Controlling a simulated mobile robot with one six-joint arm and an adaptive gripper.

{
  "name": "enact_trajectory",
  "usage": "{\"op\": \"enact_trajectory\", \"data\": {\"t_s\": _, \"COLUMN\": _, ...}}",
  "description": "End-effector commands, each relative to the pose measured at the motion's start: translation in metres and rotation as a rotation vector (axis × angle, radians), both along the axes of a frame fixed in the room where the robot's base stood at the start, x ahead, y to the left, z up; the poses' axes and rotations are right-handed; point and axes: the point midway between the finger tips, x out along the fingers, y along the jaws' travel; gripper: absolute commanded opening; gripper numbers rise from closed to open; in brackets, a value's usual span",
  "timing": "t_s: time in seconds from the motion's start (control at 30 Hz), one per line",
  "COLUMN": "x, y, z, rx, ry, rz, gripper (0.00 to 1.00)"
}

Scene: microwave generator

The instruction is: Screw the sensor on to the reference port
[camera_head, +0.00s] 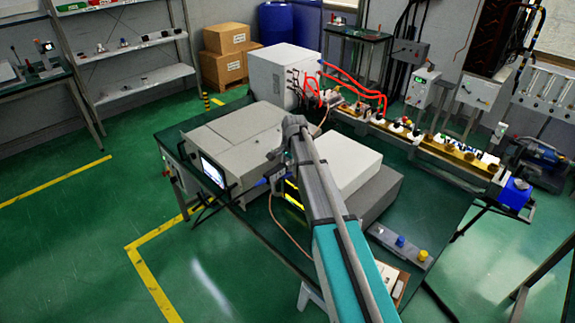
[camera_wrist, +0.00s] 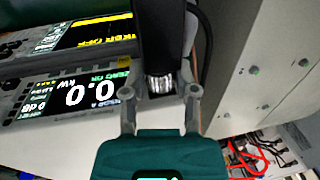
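In the wrist view, my gripper (camera_wrist: 160,60) has its two grey fingers on either side of a dark block, the sensor (camera_wrist: 160,35), with a silver ribbed metal end (camera_wrist: 160,84). The fingers appear closed on its sides. A meter with a lit display reading 0.0 kW (camera_wrist: 75,95) lies to the left of the fingers. In the head view, my arm covers most of the gripper near the instrument stack, where a yellow-lit panel (camera_head: 292,192) shows beside the arm. I cannot make out the reference port in either view.
A large grey instrument with a lit screen (camera_head: 213,171) stands left of my arm on the green table (camera_head: 440,215). A white box (camera_head: 345,160) lies to the right. A dark cable (camera_wrist: 207,45) runs beside the sensor. Red hoses and a waveguide line (camera_head: 450,152) are behind.

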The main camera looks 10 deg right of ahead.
Motion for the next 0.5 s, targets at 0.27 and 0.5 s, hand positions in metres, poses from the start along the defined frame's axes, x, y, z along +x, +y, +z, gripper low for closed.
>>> {"op": "enact_trajectory", "data": {"t_s": 0.27, "x": 0.0, "y": 0.0, "z": -0.0001, "rx": 0.001, "ry": -0.001, "rz": 0.0, "gripper": 0.0}}
{"op": "enact_trajectory", "data": {"t_s": 0.5, "x": -0.0015, "y": -0.0005, "z": -0.0013, "rx": 0.019, "ry": -0.027, "rz": -0.001, "gripper": 0.0}}
